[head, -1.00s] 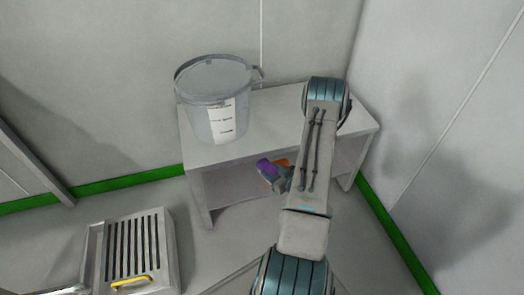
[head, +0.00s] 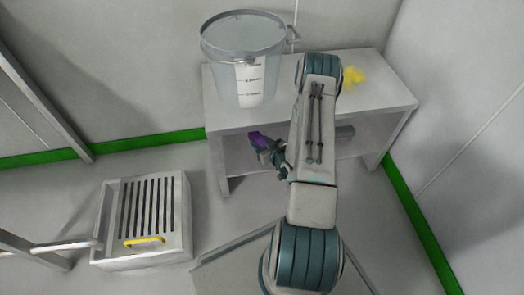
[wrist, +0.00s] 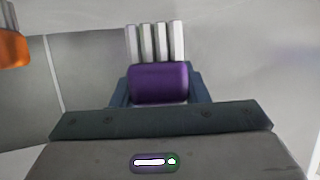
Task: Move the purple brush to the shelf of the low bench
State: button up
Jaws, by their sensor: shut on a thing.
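The purple brush (head: 258,140) is in my gripper (head: 273,154), at the open front of the low bench (head: 385,96). In the wrist view the brush (wrist: 158,83) shows a purple body with pale bristles pointing away from me. The jaws of my gripper (wrist: 159,92) are shut on it. The bench is pale grey with a flat top and a lower shelf (head: 238,160) beneath it. My arm hides part of the shelf. I cannot tell whether the brush touches the shelf.
A clear bucket (head: 245,65) with a white label stands on the bench top's left. A yellow item (head: 354,77) lies on top, right of my arm. An orange object (wrist: 14,48) shows at the wrist view's left. A slatted metal box (head: 145,225) with a yellow handle sits on the floor.

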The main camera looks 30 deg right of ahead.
jog(key=shift+f+b, duration=0.95)
jog(key=shift+f, duration=0.9)
jog(key=shift+f, duration=0.15)
jog(key=o, duration=1.1)
jog(key=shift+s+r, duration=0.25)
jog(key=shift+r, duration=0.1)
jog(key=p+v, duration=0.5)
jog(key=v, duration=0.6)
jog(key=shift+s+d, duration=0.15)
jog(key=shift+s, duration=0.1)
